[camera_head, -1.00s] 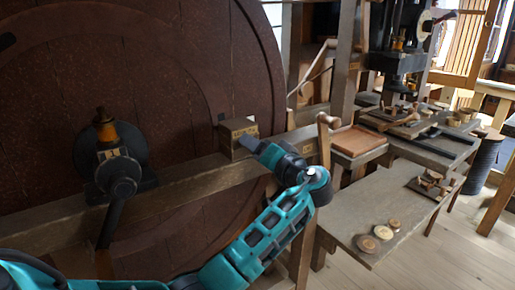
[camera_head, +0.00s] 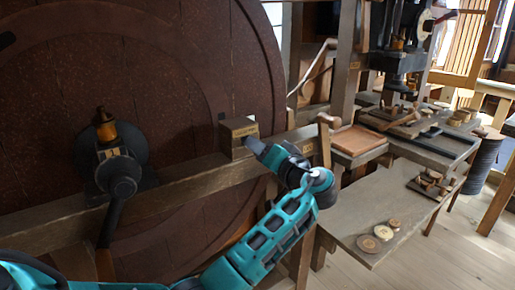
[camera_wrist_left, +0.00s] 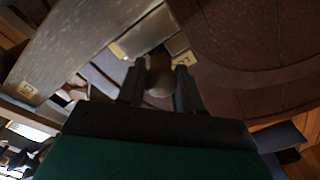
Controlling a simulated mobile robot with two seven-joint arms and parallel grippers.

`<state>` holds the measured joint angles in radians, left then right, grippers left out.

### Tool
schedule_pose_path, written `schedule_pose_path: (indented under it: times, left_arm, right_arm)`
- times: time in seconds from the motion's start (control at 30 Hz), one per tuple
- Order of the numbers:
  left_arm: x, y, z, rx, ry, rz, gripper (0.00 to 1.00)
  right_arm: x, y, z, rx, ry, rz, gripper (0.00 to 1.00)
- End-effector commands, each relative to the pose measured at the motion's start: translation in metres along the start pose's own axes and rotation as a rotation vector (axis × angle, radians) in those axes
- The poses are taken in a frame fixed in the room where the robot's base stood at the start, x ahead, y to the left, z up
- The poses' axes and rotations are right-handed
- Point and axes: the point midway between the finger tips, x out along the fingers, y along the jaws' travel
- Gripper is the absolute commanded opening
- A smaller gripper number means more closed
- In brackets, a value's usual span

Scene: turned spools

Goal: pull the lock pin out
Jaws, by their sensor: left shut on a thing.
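My left gripper (camera_head: 254,147) comes in from the lower right to the front of a small wooden block (camera_head: 238,136) with a brass plate, on the long beam. In the left wrist view, the two dark fingers are shut on a brown rounded knob, which looks like the head of the lock pin (camera_wrist_left: 160,75). In the head view the gripper hides the pin, so I cannot tell how deep it sits. My right gripper is not in view.
A large brown wheel (camera_head: 60,60) stands behind the beam (camera_head: 175,190). A wooden handle (camera_head: 327,122) rises right of my gripper. A low bench (camera_head: 375,215) with several turned discs stands to the right. A dark crank (camera_head: 122,185) is at the left.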

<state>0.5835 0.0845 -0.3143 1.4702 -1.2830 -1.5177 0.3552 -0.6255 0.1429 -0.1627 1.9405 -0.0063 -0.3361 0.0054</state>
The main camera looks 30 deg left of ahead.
Motion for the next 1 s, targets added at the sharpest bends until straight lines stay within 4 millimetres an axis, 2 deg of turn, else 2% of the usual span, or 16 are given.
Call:
schedule_pose_path:
  times: [0.13, 0.4, 0.43, 0.7, 1.0]
  left_arm:
    - [-0.023, 0.001, 0.000, -0.002, 0.001, 0.004, 0.00]
    - [-0.026, 0.001, 0.000, -0.001, 0.001, 0.003, 0.00]
    - [-0.027, 0.001, 0.000, -0.001, 0.002, 0.004, 0.36]
    - [-0.025, 0.000, 0.000, 0.000, 0.001, 0.002, 0.60]
    - [-0.030, 0.001, 0.000, -0.001, 0.001, 0.002, 0.60]
  right_arm:
    - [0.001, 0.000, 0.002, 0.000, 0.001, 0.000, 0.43]
    - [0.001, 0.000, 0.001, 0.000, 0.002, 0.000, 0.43]
    - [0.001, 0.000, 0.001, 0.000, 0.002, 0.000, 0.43]
    - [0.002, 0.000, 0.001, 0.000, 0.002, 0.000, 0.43]
    - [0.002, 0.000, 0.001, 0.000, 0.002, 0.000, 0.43]
